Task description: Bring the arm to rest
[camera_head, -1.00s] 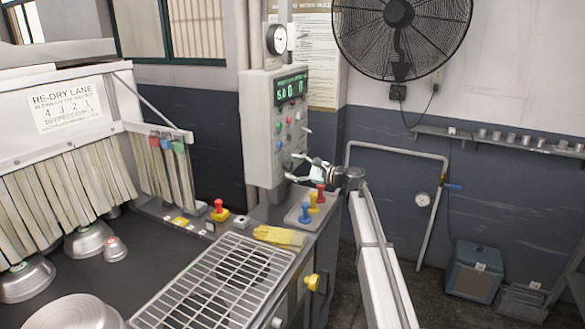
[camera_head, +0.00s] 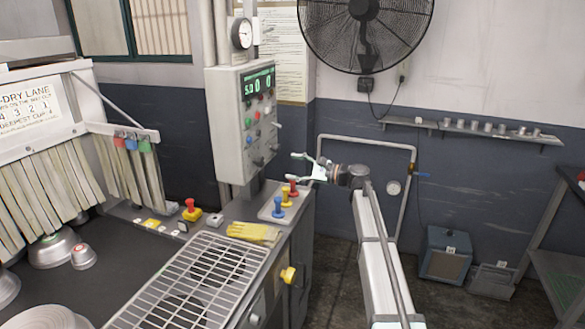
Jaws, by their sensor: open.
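My gripper (camera_head: 302,168) is open and empty. It is held in the air to the right of the grey control panel (camera_head: 242,122), above the small tray (camera_head: 268,213) with red, yellow and blue knobbed pegs. My arm reaches up to it from the lower right. The fingers point left toward the panel and appear apart from it.
A wire rack (camera_head: 190,285), yellow gloves (camera_head: 253,232) and a red button (camera_head: 190,208) lie along the counter. Metal pans (camera_head: 52,248) stand by the strip curtain (camera_head: 35,200). A wall fan (camera_head: 365,30) hangs above. A blue box (camera_head: 446,255) stands on the floor.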

